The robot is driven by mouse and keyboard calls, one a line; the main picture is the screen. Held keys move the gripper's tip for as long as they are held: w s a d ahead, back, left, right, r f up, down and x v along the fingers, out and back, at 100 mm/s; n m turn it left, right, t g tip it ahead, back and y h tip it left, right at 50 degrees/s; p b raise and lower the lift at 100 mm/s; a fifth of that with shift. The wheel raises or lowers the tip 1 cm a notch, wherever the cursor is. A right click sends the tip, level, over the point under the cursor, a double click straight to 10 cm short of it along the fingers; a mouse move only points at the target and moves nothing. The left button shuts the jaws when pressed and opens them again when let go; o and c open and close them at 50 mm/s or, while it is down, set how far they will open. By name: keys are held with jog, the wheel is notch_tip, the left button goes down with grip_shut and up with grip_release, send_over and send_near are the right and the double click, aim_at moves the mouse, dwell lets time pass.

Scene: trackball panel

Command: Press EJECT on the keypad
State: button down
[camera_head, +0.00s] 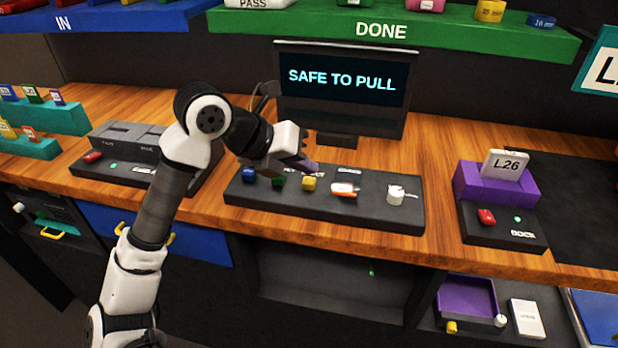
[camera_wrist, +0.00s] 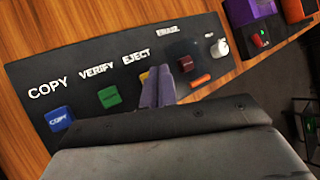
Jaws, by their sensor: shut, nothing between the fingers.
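The keypad (camera_head: 400,222) is a black panel on the wooden counter, below the screen. Its EJECT button (camera_head: 309,184) is yellow. In the wrist view, the EJECT label shows and only a sliver of the yellow button (camera_wrist: 144,76) shows beside my fingers. My gripper (camera_head: 312,166) is shut and empty, its tips just above or at the yellow button; I cannot tell whether they touch. In the wrist view, the gripper (camera_wrist: 158,84) covers most of that button. The blue COPY button (camera_wrist: 60,118) and green VERIFY button (camera_wrist: 108,97) are to its left.
Right of EJECT are an orange-and-white ERASE control (camera_head: 345,189) and a white knob (camera_head: 396,195). The screen (camera_head: 342,80) behind reads "SAFE TO PULL". A purple dock (camera_head: 482,184) holding an L26 block (camera_head: 505,165) stands at right. A green DONE shelf (camera_head: 300,26) hangs above.

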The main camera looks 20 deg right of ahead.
aim_at(304, 183)
jog(key=shift+r+p, duration=1.35)
jog(key=shift+r, duration=1.15)
